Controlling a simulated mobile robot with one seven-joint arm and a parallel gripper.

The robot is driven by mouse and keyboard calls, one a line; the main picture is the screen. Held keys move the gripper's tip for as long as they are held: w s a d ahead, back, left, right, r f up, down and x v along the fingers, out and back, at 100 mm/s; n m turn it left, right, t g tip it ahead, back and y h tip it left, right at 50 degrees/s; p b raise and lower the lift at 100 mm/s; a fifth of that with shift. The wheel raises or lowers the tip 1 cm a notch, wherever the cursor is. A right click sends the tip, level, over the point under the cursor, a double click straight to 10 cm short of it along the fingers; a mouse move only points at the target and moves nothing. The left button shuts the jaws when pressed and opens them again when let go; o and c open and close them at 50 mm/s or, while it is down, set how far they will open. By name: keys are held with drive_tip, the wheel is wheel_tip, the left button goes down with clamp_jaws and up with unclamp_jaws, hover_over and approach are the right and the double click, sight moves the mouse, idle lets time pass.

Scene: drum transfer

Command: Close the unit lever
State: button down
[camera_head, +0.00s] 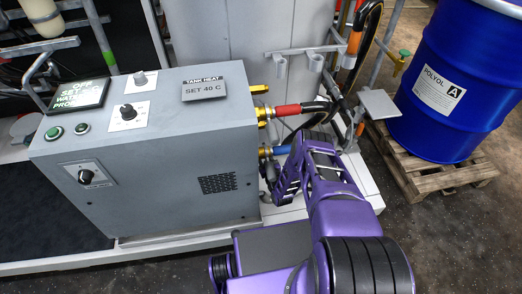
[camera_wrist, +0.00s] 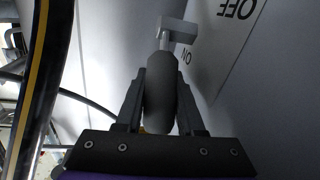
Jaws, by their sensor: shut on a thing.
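The lever (camera_wrist: 160,108) has a dark, rounded grip on a grey metal stem and crosspiece. In the wrist view my gripper (camera_wrist: 161,90) has one finger on each side of the grip and is shut on it. The lever lies beside a grey panel (camera_wrist: 222,60) with the words OFF and ON, which appear upside down. In the head view my purple arm reaches to the right side of the grey unit (camera_head: 150,180). The lever and the fingertips cannot be made out clearly there.
A blue drum (camera_head: 460,75) stands on a wooden pallet (camera_head: 432,175) at the right. A striped dark hose (camera_wrist: 38,80) runs down the wrist view's left side.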

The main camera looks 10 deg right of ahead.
idle(0.3)
drive_tip(key=shift+s+t, duration=0.3)
drive_tip(key=shift+t, duration=0.5)
drive_tip(key=c, duration=0.8)
unclamp_jaws()
drive_tip(key=shift+f, duration=0.1)
drive_tip(key=shift+s, duration=0.15)
